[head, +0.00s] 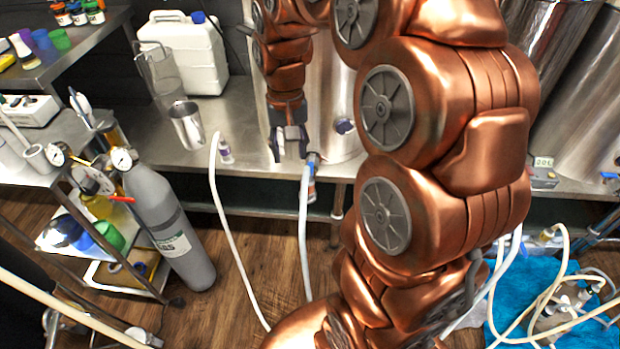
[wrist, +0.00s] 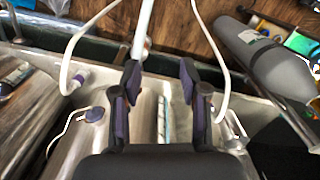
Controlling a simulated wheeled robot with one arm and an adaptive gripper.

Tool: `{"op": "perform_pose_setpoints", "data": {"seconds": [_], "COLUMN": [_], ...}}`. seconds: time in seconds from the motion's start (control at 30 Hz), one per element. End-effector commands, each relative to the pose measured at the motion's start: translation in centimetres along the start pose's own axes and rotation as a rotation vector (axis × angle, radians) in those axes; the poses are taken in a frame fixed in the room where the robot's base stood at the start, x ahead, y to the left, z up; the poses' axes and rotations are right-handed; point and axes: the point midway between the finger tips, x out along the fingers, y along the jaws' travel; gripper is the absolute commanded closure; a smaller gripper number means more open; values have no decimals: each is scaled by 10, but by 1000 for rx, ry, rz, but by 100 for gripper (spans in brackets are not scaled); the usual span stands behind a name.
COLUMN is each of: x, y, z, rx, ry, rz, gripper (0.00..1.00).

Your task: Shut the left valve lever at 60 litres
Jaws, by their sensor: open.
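The left steel vessel (head: 335,80) stands on the steel bench behind my arm. At its foot is a valve with a small blue lever (head: 312,166), and a white hose (head: 304,230) runs down from there. My gripper (head: 291,148) is open and empty, pointing down just left of and above this valve; I cannot tell whether it touches it. In the wrist view my gripper (wrist: 160,82) has its two dark fingers apart, with the hose (wrist: 143,32) beyond them. The lever is not clear there, and I cannot read its angle. A small box (head: 543,172) at right has a display too small to read surely.
A steel jug (head: 187,126), a glass pitcher (head: 158,75) and a white canister (head: 185,52) stand on the bench at left. A grey gas cylinder (head: 170,225) stands before it. Hoses lie on a blue cloth (head: 508,290) at right.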

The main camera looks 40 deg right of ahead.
Motion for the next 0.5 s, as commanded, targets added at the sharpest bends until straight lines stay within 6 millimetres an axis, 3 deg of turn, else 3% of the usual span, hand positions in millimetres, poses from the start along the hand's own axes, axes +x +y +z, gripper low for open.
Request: {"op": "perform_pose_setpoints", "data": {"seconds": [0.03,0.2,0.33,0.5], "x": [26,65,87,102], "y": [7,34,52,67], "z": [-21,-75,-105,-124], "rx": [40,166,240,293], "ry": [5,28,40,46], "rz": [-4,-8,-9,-8], "gripper": [56,56,56,56]}}
